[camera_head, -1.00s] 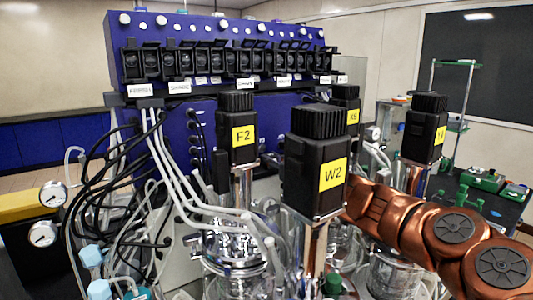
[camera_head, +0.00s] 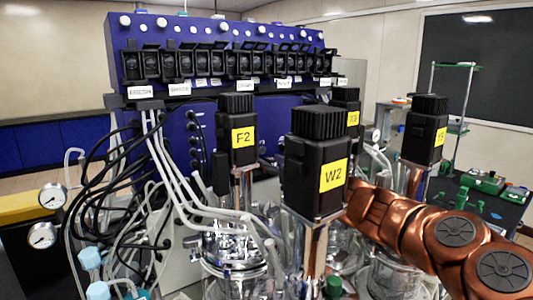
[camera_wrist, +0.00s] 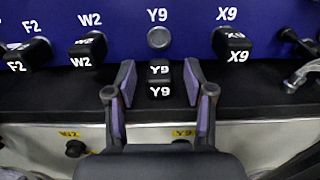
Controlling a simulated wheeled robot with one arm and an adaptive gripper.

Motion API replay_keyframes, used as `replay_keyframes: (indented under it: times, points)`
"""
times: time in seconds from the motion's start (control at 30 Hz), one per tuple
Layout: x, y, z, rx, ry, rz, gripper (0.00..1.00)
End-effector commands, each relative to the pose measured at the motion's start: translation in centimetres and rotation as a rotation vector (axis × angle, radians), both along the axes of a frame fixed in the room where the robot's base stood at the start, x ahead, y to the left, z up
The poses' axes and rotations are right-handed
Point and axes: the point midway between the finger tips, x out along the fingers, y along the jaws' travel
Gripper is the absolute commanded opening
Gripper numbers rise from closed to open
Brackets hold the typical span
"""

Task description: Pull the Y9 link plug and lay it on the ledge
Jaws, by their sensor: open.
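The Y9 link plug (camera_wrist: 159,80) is a small black block with white Y9 marks. In the wrist view it sits on the black ledge (camera_wrist: 45,105), below the blue panel. Above it, the round grey Y9 socket (camera_wrist: 158,38) shows bare under its Y9 label. My gripper (camera_wrist: 160,90) is open, with one purple-padded finger on each side of the plug and a visible gap to both. In the head view my gripper and the plug are hidden behind the motor units.
The W2 plug (camera_wrist: 88,50) and F2 plug (camera_wrist: 27,54) are at the panel to the left, the X9 plug (camera_wrist: 232,45) to the right. A metal lever (camera_wrist: 300,76) stands at the far right. Black motor units (camera_head: 317,160) crowd the head view beside my copper arm.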

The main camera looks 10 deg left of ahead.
Motion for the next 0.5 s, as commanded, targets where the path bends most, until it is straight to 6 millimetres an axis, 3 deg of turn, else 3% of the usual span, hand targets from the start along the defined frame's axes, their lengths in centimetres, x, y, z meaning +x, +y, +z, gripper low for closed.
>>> replay_keyframes:
  times: [0.5]
  points:
    - [-3.0,-3.3,0.2,0.005,0.001,0.002,0.53]
